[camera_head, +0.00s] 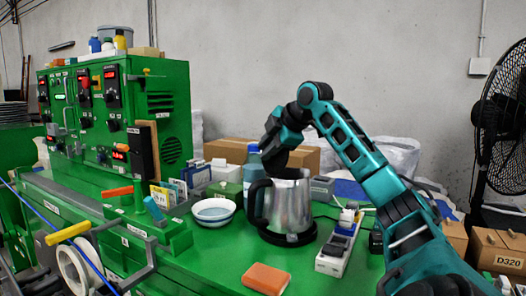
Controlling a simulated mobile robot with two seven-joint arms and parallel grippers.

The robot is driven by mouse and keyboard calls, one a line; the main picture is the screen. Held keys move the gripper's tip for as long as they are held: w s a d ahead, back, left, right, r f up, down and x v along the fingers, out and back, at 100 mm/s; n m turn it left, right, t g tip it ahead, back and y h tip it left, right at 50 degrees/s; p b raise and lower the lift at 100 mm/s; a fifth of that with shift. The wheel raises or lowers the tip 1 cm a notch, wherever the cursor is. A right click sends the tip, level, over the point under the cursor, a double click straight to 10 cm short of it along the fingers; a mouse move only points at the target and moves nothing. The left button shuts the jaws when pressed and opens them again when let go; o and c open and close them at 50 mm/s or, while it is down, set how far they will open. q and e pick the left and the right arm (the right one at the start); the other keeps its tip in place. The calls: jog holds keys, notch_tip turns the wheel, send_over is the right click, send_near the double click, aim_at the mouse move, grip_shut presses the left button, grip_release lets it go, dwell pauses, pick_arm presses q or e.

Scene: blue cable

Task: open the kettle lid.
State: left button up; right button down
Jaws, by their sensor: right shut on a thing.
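The kettle (291,207) is a silver metal jug with a black handle (257,202) on its left side. It stands upright on a dark round base on the green table. Its dark lid (289,173) is at the top, largely hidden by my gripper. Whether the lid is tilted or flat is hard to tell. My right gripper (270,163) comes down from above, its dark fingers at the kettle's top left, shut on what appears to be the lid. The fingertips are partly hard to make out against the dark lid. My left gripper is not in view.
A white bowl (213,211) and a blue bottle (253,168) stand left of and behind the kettle. A power strip (339,243) lies to its right, an orange block (267,278) in front. A green machine (120,110) rises at left. Bare tabletop lies front left of the kettle.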

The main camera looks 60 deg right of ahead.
jog(key=shift+a, duration=0.1)
dwell(0.5)
jog(key=c, duration=1)
grip_release()
jog(key=shift+c, duration=0.2)
jog(key=b+v, duration=0.1)
jog(key=v, duration=1.2)
jog(key=shift+w+a, duration=0.1)
jog(key=shift+a, duration=0.15)
